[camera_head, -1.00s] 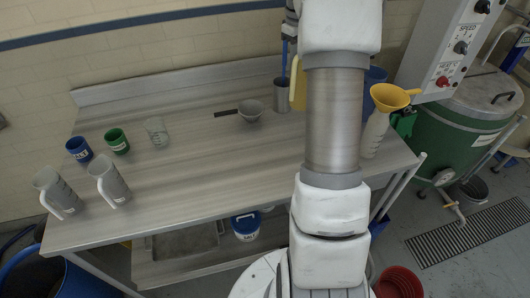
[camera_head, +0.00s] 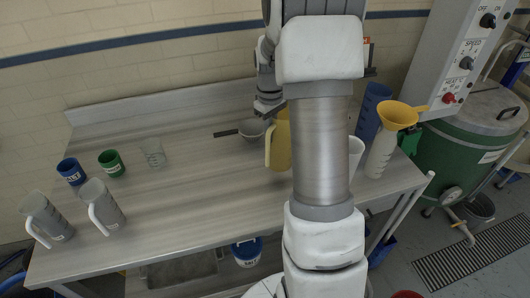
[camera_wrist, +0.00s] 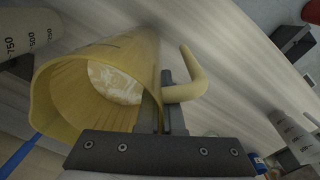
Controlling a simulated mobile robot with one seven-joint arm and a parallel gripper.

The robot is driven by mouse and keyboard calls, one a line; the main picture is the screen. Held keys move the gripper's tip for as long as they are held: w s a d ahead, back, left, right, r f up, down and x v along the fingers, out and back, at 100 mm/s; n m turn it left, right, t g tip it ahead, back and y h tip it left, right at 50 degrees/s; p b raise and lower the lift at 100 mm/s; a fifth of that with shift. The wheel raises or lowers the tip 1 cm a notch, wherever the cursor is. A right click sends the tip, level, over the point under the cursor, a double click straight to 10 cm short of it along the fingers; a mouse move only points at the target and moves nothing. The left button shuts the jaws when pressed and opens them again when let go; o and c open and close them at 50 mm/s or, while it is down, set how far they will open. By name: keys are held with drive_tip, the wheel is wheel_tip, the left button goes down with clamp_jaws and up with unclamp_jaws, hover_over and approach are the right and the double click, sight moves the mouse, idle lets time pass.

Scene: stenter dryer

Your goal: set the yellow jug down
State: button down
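The yellow jug (camera_head: 281,145) stands upright over the right part of the worktop (camera_head: 210,200), partly hidden behind my arm, its handle to the left. In the wrist view the jug (camera_wrist: 95,85) shows its open mouth towards the camera, with pale contents inside. In the head view the fingertips are not clear. I cannot tell whether the jug's base touches the worktop.
A white container with a yellow funnel (camera_head: 398,114) and a blue jug (camera_head: 372,108) stand to the right. Grey jugs (camera_head: 102,207), a blue mug (camera_head: 71,172) and a green mug (camera_head: 111,163) are left. The front middle is clear.

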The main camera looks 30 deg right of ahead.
drive_tip(key=shift+s+a+f+p, duration=0.15)
drive_tip(key=shift+a+f, duration=0.25)
drive_tip(key=shift+f, duration=0.5)
drive_tip(key=shift+s+a+f+p, duration=0.1)
drive_tip(key=shift+a+f, duration=0.3)
drive_tip(key=shift+f, duration=0.5)
drive_tip(key=shift+s+a+f+p, duration=0.15)
drive_tip(key=shift+a+f, duration=0.25)
drive_tip(key=shift+f, duration=0.65)
drive_tip(key=c, duration=1.1)
unclamp_jaws()
drive_tip(key=shift+o, duration=0.2)
